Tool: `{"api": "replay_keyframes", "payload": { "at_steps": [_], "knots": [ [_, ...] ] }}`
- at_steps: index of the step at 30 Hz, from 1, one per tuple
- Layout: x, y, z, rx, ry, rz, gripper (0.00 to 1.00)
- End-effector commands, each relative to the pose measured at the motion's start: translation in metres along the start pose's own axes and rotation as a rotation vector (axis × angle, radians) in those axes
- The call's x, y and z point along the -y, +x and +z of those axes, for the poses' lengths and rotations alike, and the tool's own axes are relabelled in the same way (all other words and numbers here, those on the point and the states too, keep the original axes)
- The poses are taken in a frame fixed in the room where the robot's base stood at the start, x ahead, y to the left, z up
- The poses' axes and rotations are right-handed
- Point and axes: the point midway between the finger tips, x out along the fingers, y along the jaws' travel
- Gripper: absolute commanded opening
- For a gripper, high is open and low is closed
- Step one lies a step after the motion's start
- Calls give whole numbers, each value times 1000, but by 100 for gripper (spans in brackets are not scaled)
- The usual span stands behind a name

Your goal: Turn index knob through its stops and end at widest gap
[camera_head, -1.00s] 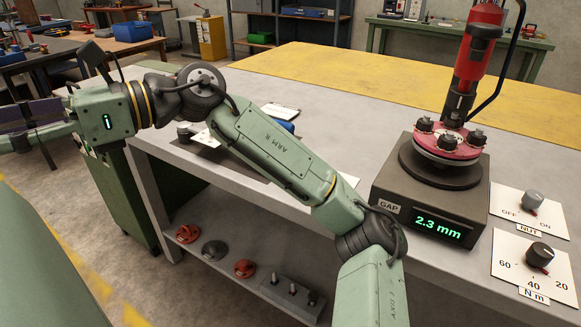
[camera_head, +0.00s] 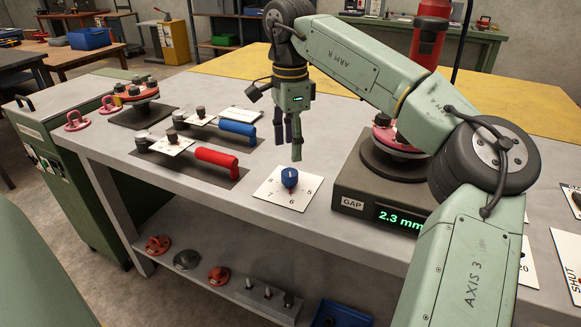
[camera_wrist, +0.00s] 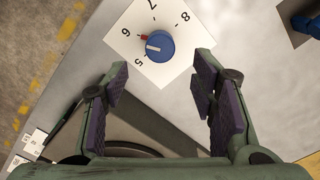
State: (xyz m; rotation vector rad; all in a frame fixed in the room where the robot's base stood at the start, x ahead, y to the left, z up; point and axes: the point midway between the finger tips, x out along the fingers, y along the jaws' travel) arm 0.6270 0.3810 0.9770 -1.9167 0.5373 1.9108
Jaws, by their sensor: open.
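The blue index knob (camera_head: 290,177) sits on a white number card (camera_head: 270,195) at the front of the bench, left of the gap box. In the wrist view the knob (camera_wrist: 160,46) has a white line and a red pointer at about the 6; the card (camera_wrist: 178,70) shows 5, 6, 7 and 8. My gripper (camera_head: 289,148) is open and empty, above and just behind the knob. In the wrist view the knob shows ahead of and between my spread fingertips (camera_wrist: 160,72), apart from them. The GAP display (camera_head: 400,221) reads 2.3 mm; my arm partly hides its box.
Left of the knob lie a red-handled tool (camera_head: 217,157) and a blue-handled tool (camera_head: 238,129) on dark mats. The gap box (camera_head: 352,187) with its red-topped spool (camera_head: 386,135) stands close on the right. Bare bench lies around the card.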

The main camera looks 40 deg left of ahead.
Motion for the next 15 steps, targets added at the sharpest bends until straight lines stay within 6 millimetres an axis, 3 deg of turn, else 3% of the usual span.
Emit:
{"api": "replay_keyframes", "payload": {
  "at_steps": [7, 15],
  "knots": [
    [-1, 46, 1, 4, -2, 1, 52],
    [0, 68, 2, 3, -1, -1, 52]
  ]
}}
